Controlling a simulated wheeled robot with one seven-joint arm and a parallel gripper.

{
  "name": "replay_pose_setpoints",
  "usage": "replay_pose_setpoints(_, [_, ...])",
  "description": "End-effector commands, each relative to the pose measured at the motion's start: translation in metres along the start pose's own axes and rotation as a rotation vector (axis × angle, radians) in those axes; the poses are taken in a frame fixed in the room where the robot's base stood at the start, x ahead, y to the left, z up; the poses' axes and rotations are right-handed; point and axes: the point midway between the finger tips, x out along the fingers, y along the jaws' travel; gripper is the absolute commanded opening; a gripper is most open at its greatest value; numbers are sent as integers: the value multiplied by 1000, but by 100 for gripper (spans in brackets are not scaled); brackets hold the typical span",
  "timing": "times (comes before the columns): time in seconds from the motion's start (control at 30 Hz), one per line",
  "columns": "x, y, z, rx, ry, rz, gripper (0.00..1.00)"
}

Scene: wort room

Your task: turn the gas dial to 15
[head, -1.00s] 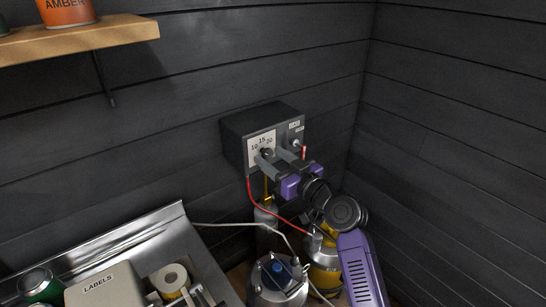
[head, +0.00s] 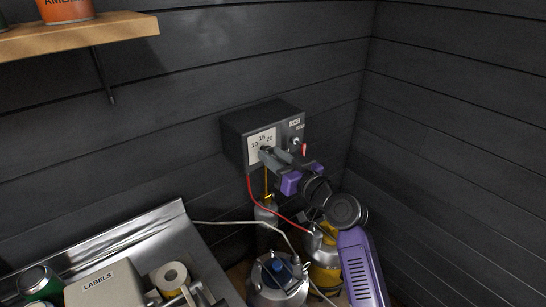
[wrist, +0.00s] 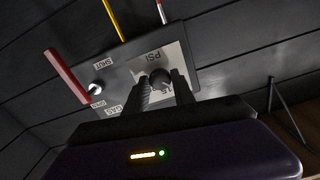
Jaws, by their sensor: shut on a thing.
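The gas dial is a dark round knob (wrist: 160,77) on a white scale plate (head: 262,140) marked 10, 15 and 20. The plate is on the front of a dark grey box (head: 245,130) on the wall. My gripper (head: 268,153) reaches the dial from the lower right. In the wrist view its two fingers (wrist: 163,88) stand on either side of the knob and are shut on it. The fingers cover part of the plate, and I cannot read which number the dial points to.
A red lever (head: 304,150) and a pale round fitting (head: 296,142) sit right of the dial. Red and yellow lines hang below the box. A metal vessel (head: 270,285) and a yellow cylinder (head: 325,270) stand below. A wooden shelf (head: 100,35) is at upper left.

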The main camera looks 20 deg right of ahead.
Motion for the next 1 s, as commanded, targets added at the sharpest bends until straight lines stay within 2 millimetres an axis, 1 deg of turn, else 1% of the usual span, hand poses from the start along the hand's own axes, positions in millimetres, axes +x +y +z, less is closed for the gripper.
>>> replay_pose_setpoints(0.6, [0, 0, 0, 519, -1, 1, 0])
replay_pose_setpoints(0.8, [0, 0, 0, 639, -1, 0, 0])
replay_pose_setpoints(1.0, [0, 0, 0, 711, -1, 1, 0])
